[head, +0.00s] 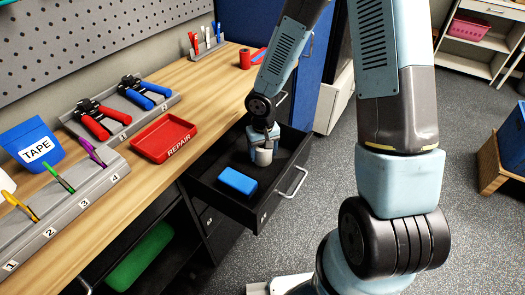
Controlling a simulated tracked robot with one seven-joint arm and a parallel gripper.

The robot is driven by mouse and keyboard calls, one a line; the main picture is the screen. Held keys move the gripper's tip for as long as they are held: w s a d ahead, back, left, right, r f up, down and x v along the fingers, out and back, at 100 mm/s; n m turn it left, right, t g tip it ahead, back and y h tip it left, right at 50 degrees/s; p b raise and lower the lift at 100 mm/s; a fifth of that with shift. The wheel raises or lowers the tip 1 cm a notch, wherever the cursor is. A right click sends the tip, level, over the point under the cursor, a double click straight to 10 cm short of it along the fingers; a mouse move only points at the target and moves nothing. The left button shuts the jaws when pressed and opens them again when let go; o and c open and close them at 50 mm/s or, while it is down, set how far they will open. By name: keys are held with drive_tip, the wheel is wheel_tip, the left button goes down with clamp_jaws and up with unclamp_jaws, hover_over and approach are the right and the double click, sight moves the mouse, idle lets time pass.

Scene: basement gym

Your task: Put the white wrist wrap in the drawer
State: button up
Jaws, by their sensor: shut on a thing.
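My gripper (264,146) points down into the open black drawer (222,196) under the workbench. It is shut on the white wrist wrap (264,157), a small pale roll at its tips. The wrap is within the drawer's outline, toward its back right part. I cannot tell whether the wrap touches the drawer floor. A blue block (238,181) lies in the drawer, nearer the front left, apart from the wrap. The gripper's fingers are small and partly hidden in this view.
The wooden bench top (205,85) holds a red REPAIR tray (164,138), a blue TAPE bin (32,142), red hand grips (98,117) and blue hand grips (148,91). The drawer handle (292,182) sticks out to the right. Grey floor (310,215) is clear beside it.

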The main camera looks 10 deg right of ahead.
drive_tip(key=o, duration=1.3)
drive_tip(key=shift+c, duration=0.2)
drive_tip(key=s+d+r+t+h, duration=0.1)
drive_tip(key=d+r, duration=0.2)
drive_tip(key=r, duration=0.7)
drive_tip(key=d+r+t, duration=0.1)
drive_tip(key=d+r, duration=0.2)
drive_tip(key=r, duration=0.8)
drive_tip(key=s+d+r+m+t, duration=0.1)
drive_tip(key=s+d+r, duration=0.4)
drive_tip(key=s+r, duration=0.3)
drive_tip(key=s+d+r+m+t+y, duration=0.1)
drive_tip(key=s+d+r+m+t, duration=0.1)
drive_tip(key=s+d+r, duration=0.3)
drive_tip(key=s+r, duration=0.3)
drive_tip(key=r, duration=0.1)
drive_tip(key=shift+s+d+r+t, duration=0.15)
drive_tip(key=shift+r+t, duration=0.05)
drive_tip(key=shift+t, duration=0.1)
